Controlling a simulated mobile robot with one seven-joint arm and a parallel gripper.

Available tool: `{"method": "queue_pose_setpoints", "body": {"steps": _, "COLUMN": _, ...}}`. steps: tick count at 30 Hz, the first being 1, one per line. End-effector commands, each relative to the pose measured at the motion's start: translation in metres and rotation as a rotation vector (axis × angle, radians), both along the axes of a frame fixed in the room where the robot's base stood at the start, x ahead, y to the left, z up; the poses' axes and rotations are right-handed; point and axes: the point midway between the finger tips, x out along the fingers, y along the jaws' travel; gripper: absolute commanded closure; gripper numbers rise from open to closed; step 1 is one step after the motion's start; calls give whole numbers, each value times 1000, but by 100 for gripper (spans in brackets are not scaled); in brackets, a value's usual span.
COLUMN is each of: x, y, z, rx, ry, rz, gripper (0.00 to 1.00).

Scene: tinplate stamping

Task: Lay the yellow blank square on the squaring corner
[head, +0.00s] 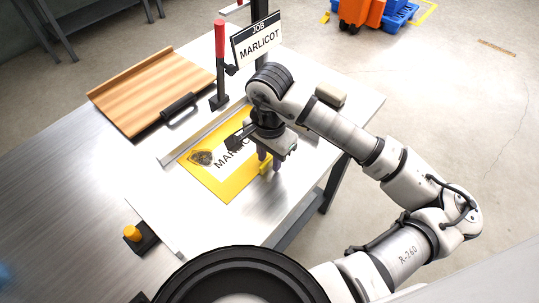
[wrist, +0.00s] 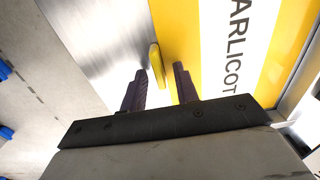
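The yellow blank (head: 229,192) lies flat on the steel table, with a white band reading MARLICOT and a dark emblem. It also fills the right of the wrist view (wrist: 217,8). A long metal rail (head: 181,150) of the squaring corner runs along the blank's upper-left side; I cannot tell if they touch. My gripper (head: 270,165) is over the blank's right edge. In the wrist view its dark fingers (wrist: 159,82) are apart, with a small upright yellow tab (wrist: 157,62) between and just beyond their tips. My arm hides the blank's far end.
A wooden board (head: 150,85) with a black handle (head: 179,108) lies at the upper left. A red-handled lever (head: 220,45) and a JOB MARLICOT sign (head: 258,42) stand behind. A yellow button (head: 132,233) is at the front left. Bare steel lies left of the blank.

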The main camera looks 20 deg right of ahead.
Motion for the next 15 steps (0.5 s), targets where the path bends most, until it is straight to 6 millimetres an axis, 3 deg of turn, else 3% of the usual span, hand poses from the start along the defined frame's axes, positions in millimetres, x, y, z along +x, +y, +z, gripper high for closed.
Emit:
{"method": "queue_pose_setpoints", "body": {"steps": 8, "x": 1, "y": -1, "z": 9, "rx": -3, "ry": -2, "rz": 0, "gripper": 70}}
{"method": "queue_pose_setpoints", "body": {"steps": 15, "x": 1, "y": -1, "z": 60, "rx": -5, "ry": -5, "rz": 0, "gripper": 70}}
